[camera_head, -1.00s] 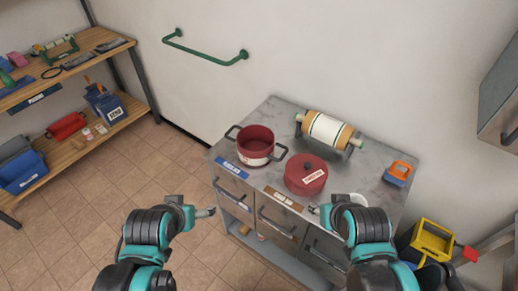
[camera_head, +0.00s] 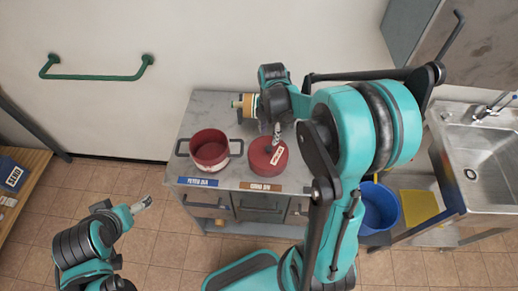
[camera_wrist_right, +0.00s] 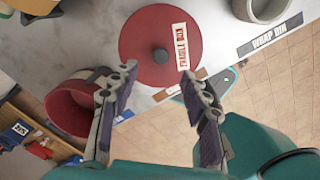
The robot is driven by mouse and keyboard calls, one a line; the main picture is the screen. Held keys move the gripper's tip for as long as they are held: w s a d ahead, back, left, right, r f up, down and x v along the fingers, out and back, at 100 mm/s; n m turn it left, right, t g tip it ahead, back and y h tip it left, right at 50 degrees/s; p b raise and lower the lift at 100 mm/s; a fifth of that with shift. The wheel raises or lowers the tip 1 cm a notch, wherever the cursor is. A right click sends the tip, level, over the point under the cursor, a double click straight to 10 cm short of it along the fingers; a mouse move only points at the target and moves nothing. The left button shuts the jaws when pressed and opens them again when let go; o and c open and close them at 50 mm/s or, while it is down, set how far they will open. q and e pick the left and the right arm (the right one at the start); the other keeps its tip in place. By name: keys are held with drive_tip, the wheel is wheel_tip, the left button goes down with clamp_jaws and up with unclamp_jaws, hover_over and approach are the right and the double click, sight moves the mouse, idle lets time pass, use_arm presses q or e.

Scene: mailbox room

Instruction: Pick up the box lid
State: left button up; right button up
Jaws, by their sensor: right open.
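The round red box (camera_head: 262,168) stands on the grey worktop, its lid on top. The lid shows in the right wrist view (camera_wrist_right: 145,35) with a dark knob (camera_wrist_right: 160,56) at its centre and a white "FRAGILE BOX" label (camera_wrist_right: 181,46). My right gripper (camera_head: 277,134) hangs above the lid, pointing down, and hides part of it in the head view. In the wrist view its two fingers (camera_wrist_right: 158,76) are apart and empty, with the knob just beyond the gap. My left gripper (camera_head: 141,205) is over the floor left of the worktop; its fingers are too small to judge.
An open red pot (camera_head: 209,150) with dark handles stands close left of the box. A roller (camera_head: 245,104) lies behind, partly hidden by my right arm. A blue bucket (camera_head: 380,208) and a sink (camera_head: 480,155) are at the right. Bare worktop (camera_head: 205,107) shows behind the pot.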

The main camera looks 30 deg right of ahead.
sight(269, 148)
wheel_tip(269, 148, down, 8)
drive_tip(key=shift+r+b, duration=0.1)
drive_tip(key=shift+b, duration=1.05)
clamp_jaws()
